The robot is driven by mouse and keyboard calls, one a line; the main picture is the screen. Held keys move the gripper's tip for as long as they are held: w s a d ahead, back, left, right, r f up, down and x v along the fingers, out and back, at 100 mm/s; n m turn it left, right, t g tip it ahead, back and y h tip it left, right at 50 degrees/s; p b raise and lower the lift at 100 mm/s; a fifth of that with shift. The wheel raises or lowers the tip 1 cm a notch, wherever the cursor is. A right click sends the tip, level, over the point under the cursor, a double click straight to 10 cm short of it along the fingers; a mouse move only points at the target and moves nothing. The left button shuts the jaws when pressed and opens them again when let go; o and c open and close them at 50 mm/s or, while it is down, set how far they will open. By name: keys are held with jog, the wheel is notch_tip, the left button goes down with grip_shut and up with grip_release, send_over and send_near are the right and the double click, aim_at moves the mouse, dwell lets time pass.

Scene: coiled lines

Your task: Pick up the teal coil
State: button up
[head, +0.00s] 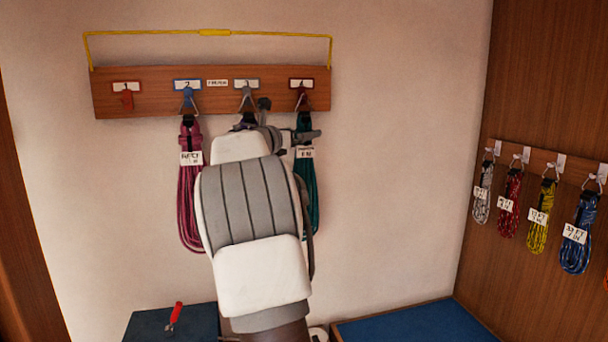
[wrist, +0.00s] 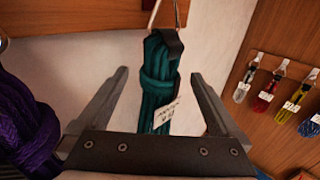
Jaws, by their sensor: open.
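The teal coil (head: 312,200) hangs from the rightmost hook of the wooden rack on the back wall, with a white tag near its top. In the head view my arm hides part of its left side. In the wrist view the teal coil (wrist: 152,88) hangs upright between the two fingers of my gripper (wrist: 158,92). The fingers are apart, one on each side of it, with a visible gap on both sides. In the head view my gripper (head: 290,134) is at the height of the coil's upper part.
A purple coil (wrist: 28,125) hangs close to the left finger. A magenta coil (head: 190,195) hangs further left on the wooden rack (head: 150,92). Several smaller coils hang on the right wall, including a blue coil (head: 578,235). A blue-topped bench (head: 415,325) stands below.

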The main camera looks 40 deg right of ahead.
jog(key=shift+d, duration=0.1)
jog(key=shift+c, duration=0.2)
grip_shut()
jog(key=shift+r, duration=0.1)
